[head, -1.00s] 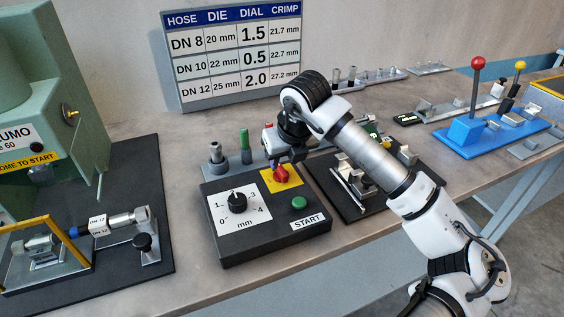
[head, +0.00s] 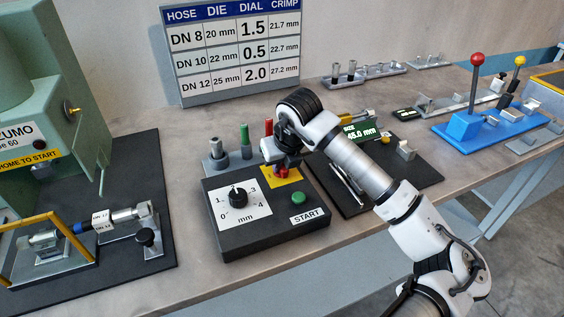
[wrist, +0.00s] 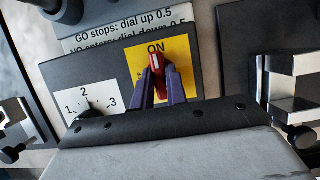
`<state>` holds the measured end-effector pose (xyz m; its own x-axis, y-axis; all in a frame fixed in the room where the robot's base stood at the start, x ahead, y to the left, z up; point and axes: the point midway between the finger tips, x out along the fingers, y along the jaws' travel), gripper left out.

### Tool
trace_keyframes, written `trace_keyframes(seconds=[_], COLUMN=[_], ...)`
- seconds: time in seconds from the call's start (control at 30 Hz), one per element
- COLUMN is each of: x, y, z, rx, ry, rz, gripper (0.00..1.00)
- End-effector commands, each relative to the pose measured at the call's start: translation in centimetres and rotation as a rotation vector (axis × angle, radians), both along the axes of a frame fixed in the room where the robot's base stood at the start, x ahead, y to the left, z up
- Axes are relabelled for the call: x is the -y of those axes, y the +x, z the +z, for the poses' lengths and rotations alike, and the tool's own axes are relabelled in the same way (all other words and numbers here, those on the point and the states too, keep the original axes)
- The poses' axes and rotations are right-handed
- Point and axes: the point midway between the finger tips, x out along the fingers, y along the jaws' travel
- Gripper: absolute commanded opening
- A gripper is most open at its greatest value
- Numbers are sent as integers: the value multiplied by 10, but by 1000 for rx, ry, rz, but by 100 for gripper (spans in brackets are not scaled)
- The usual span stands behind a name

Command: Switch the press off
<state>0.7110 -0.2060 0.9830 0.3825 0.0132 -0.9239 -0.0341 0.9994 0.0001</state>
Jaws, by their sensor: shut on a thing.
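The press control box (head: 262,236) is a dark box on the bench. A yellow plate on it (head: 291,183) bears a red rotary switch (head: 283,173). In the wrist view the switch (wrist: 157,67) has a white line pointing towards the ON mark (wrist: 155,48) on the yellow plate (wrist: 184,56). Another mark at the plate's left edge is mostly hidden by a finger. My gripper (head: 282,168) reaches down over the switch. Its dark fingers in the wrist view (wrist: 158,88) are shut on the switch from both sides.
The same box carries a black dial (head: 238,197) and a green START button (head: 298,200). The green press (head: 85,80) stands at left with a hose fitting (head: 125,215). A gauge board with a lit display (head: 360,131) lies right of the box.

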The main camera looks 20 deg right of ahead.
Motion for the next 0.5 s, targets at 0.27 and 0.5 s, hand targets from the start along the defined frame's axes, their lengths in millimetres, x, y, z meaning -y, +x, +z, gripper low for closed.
trace_keyframes(seconds=[0.27, 0.5], x=[0, 1], y=[0, 0], z=[-2, -5], rx=[0, 2], ry=[-1, -3], rz=[22, 137], gripper=[0, 0])
